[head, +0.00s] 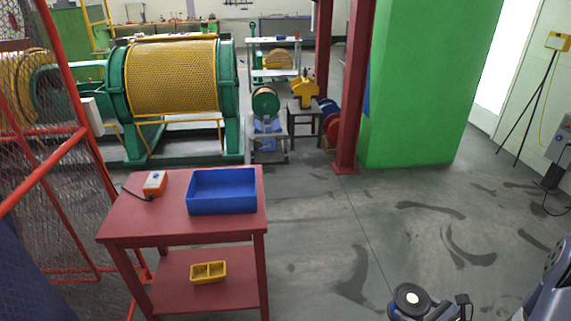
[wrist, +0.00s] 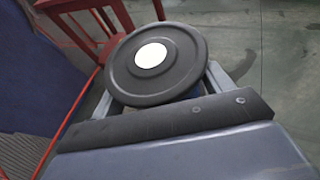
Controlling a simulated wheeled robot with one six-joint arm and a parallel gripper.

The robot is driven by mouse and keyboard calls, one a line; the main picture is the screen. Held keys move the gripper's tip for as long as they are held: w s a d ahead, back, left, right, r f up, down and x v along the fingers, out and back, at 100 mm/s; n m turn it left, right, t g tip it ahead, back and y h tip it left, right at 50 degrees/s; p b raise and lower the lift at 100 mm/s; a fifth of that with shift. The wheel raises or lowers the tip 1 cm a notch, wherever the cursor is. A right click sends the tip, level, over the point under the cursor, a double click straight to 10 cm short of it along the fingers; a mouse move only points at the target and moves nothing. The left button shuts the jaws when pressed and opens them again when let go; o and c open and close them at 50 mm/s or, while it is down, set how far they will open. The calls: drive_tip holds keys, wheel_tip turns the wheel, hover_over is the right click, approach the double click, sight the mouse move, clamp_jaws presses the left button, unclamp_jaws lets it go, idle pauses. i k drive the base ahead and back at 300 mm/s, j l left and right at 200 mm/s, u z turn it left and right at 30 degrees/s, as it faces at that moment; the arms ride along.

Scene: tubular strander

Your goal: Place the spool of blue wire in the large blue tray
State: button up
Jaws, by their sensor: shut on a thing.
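My gripper (head: 428,306) is at the lower right in the head view, to the right of the red table and apart from it. It is shut on a spool (head: 410,298) with a black round flange and a white centre label. In the wrist view the spool (wrist: 158,62) fills the upper middle, its flange facing the camera, with a little blue showing beneath the flange. The large blue tray (head: 222,207) stands on the top of the red table, at its right side. It looks empty.
The red table (head: 150,213) also carries an orange control box (head: 155,184) with a cable. A small yellow bin (head: 209,272) sits on its lower shelf. A red mesh fence (head: 60,200) stands at the left. Open grey floor lies between the table and my gripper.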

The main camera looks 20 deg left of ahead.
sight(209, 194)
drive_tip(key=i+l+u, duration=0.2)
drive_tip(key=i+u, duration=0.2)
drive_tip(key=i, duration=0.15)
drive_tip(key=i+l+u, duration=0.4)
drive_tip(key=i, duration=0.15)
drive_tip(key=i+l+u, duration=0.35)
drive_tip(key=i+l, duration=0.1)
drive_tip(key=i, duration=0.05)
